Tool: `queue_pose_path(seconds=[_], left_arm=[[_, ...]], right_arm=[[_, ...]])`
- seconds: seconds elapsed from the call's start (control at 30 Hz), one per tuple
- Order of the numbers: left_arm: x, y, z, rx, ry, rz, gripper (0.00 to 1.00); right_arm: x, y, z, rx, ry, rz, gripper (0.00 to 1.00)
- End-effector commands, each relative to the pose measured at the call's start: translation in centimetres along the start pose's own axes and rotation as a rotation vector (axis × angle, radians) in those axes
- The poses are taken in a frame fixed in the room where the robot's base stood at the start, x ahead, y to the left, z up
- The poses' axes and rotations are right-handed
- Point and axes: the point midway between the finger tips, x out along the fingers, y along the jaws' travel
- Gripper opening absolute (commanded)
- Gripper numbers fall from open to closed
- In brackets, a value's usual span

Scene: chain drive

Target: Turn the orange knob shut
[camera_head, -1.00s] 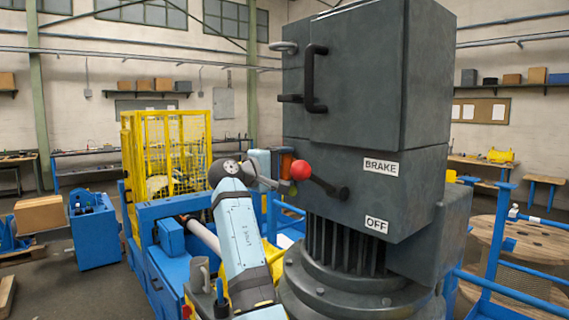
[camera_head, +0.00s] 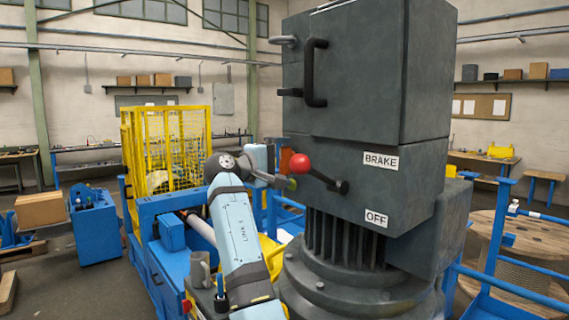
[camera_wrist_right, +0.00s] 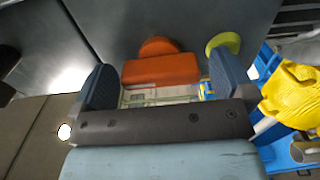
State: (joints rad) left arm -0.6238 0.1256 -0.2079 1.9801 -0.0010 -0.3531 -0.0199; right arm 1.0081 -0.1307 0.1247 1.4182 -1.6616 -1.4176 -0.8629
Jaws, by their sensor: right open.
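The orange knob shows in the right wrist view (camera_wrist_right: 160,68) as a flat bar with a rounded piece behind it. It sits between the two blue-grey fingers of my right gripper (camera_wrist_right: 161,62), which are open with a gap on each side of it. In the head view a bit of the orange knob (camera_head: 286,160) shows beside the dark machine, partly hidden by my right gripper (camera_head: 276,180). A yellow-green rounded part (camera_wrist_right: 222,42) stands beside the right finger in the wrist view. My left gripper is not in view.
The dark machine cabinet (camera_head: 352,75) rises right of my gripper. A blue frame (camera_head: 165,260) and yellow cage (camera_head: 160,130) stand to the left.

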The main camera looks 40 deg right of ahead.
Motion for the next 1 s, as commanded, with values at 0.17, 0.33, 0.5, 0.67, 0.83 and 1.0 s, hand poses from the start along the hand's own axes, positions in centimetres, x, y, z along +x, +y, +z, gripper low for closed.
queue_pose_path(seconds=[0.17,0.33,0.5,0.67,0.83,1.0], left_arm=[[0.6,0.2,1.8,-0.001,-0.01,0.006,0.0],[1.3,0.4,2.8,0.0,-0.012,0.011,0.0],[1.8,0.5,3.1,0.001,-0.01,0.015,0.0],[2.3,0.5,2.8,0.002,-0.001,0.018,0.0],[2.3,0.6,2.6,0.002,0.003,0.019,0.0],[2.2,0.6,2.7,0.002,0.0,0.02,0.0]], right_arm=[[-3.7,-0.4,-0.1,0.002,0.005,0.0,1.0],[-7.7,-0.4,0.0,0.001,0.005,0.0,1.0],[-10.8,-0.3,-0.1,-0.001,0.004,0.001,1.0],[-12.4,-0.1,0.0,0.0,0.002,-0.001,1.0],[-12.8,0.0,0.0,0.0,0.002,0.0,1.0],[-12.8,0.0,0.0,0.0,0.002,0.0,1.0]])
